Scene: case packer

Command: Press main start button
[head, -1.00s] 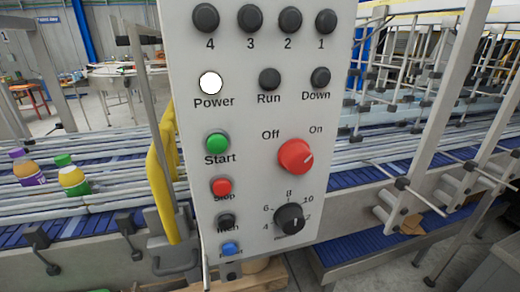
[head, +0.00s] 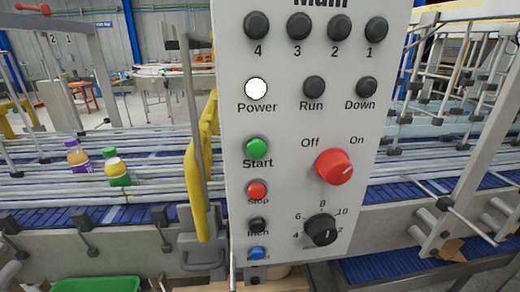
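The main control panel (head: 285,190) stands upright close in front of me, right of the middle of the head view. Its green Start button (head: 257,147) is on the left side, above the red Stop button (head: 257,190). The white Power lamp (head: 256,89) looks lit; the Run lamp (head: 314,87) and Down lamp (head: 360,87) are dark. The red Off/On knob (head: 334,167) has its mark turned toward On. A black numbered dial (head: 321,230) sits below it. Neither of my grippers is in view.
A conveyor with blue belt (head: 110,214) and metal rails runs behind the panel. A purple-capped bottle (head: 77,156) and a green-capped bottle (head: 117,169) are on it. A yellow guard (head: 202,170) stands left of the panel. A green bin (head: 97,285) shows at bottom left.

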